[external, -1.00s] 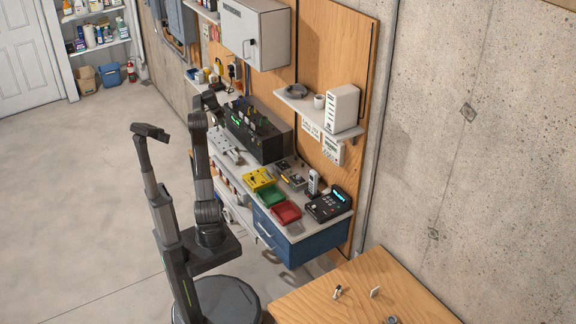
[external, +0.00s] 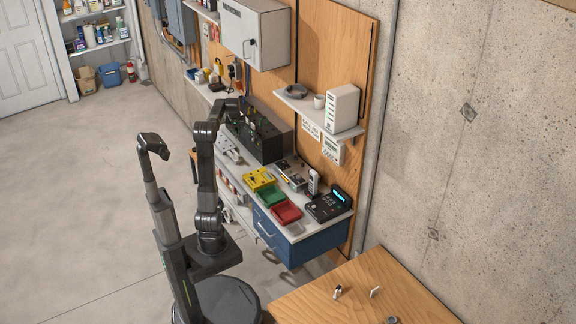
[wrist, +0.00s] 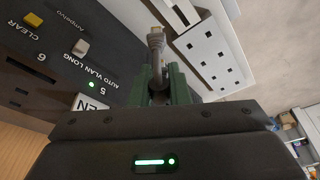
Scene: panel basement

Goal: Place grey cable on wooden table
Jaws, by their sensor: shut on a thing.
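The wooden table (external: 350,285) stands at the lower right of the external view, well apart from my arm. My gripper (wrist: 160,85) is shut on a grey cable end (wrist: 156,42) in the wrist view. The cable's grey tip sticks out ahead of the green fingers, beside the face of a black device (wrist: 50,75). Whether the tip touches the device cannot be told. In the external view my arm reaches toward the black device on the bench (external: 262,130); the fingertips and cable are too small to make out there.
Yellow, green and red trays (external: 272,196), a desk phone (external: 328,206) and a cordless handset (external: 313,182) crowd the bench's near end. A white socket strip (wrist: 210,50) is close to my gripper. Small items (external: 337,292) lie on the wooden table. Floor on the left is clear.

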